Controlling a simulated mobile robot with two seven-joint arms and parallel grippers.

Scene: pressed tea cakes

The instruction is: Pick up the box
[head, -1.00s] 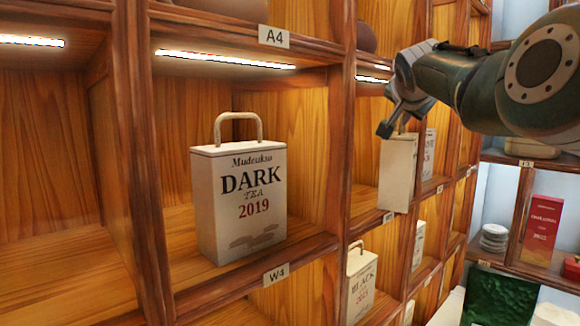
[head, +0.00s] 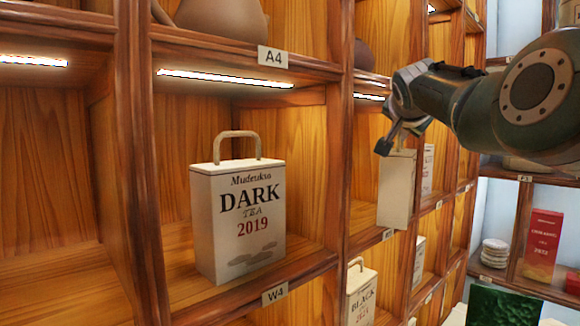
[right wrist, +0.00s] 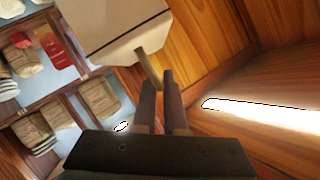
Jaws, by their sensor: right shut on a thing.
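My right gripper (head: 392,138) is shut on the thin handle of a white box (head: 397,190) in a shelf compartment right of the middle. The right wrist view shows the two finger pads (right wrist: 162,88) close together at the handle (right wrist: 149,66), with the white box body (right wrist: 112,25) beyond. In the head view the box hangs or stands upright at the compartment's front; I cannot tell whether its base touches the shelf. A larger white box marked "DARK TEA 2019" (head: 238,222) with a loop handle stands in compartment W4. My left gripper is not in view.
Wooden uprights (head: 340,200) and shelf boards frame the compartments closely. A white box marked "BLACK" (head: 361,300) stands lower down. A red box (head: 541,245) and stacked pale cakes (head: 495,253) sit on the shelves at right. The far-left compartment is empty.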

